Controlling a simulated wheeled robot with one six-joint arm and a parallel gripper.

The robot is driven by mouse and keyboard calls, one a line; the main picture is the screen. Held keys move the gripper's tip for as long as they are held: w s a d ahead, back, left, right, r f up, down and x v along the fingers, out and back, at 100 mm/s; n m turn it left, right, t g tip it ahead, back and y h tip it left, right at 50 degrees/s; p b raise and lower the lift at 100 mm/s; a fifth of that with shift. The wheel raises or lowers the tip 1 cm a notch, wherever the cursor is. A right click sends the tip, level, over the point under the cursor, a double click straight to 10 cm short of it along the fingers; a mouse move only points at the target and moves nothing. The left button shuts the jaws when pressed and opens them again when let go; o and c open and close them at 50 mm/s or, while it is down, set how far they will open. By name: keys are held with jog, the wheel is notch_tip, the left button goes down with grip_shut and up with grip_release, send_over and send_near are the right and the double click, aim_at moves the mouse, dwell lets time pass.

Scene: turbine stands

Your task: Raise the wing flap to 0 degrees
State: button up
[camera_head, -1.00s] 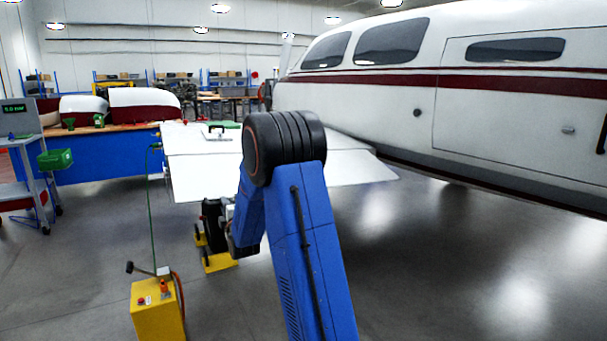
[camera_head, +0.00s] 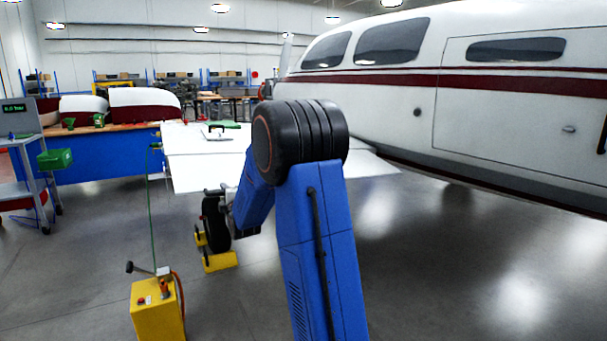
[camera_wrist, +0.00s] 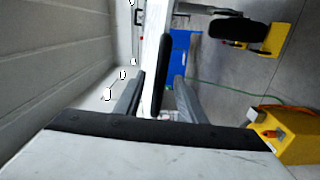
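The white wing flap (camera_head: 208,177) runs along the near edge of the white wing (camera_head: 190,140) in the head view. Its free edge tilts slightly down, and my blue arm hides its middle. In the wrist view a thin white edge, which looks like the flap (camera_wrist: 152,50), runs down between the fingers of my gripper (camera_wrist: 160,82). The grey fingers stand apart, one on each side of it. A long black piece lies beside that edge; I cannot tell what it belongs to. Contact between fingers and flap cannot be made out.
A black wheel (camera_head: 214,220) with yellow chocks (camera_head: 220,261) stands below the wing. A yellow box (camera_head: 157,310) with a hose is at the front left. The fuselage (camera_head: 500,120) fills the right. A blue workbench (camera_head: 100,165) stands behind. Floor at right is clear.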

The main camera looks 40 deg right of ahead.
jog(key=shift+o, duration=0.8)
jog(key=shift+s, duration=0.1)
jog(key=v, duration=0.7)
jog(key=shift+a, duration=0.1)
dwell(0.6)
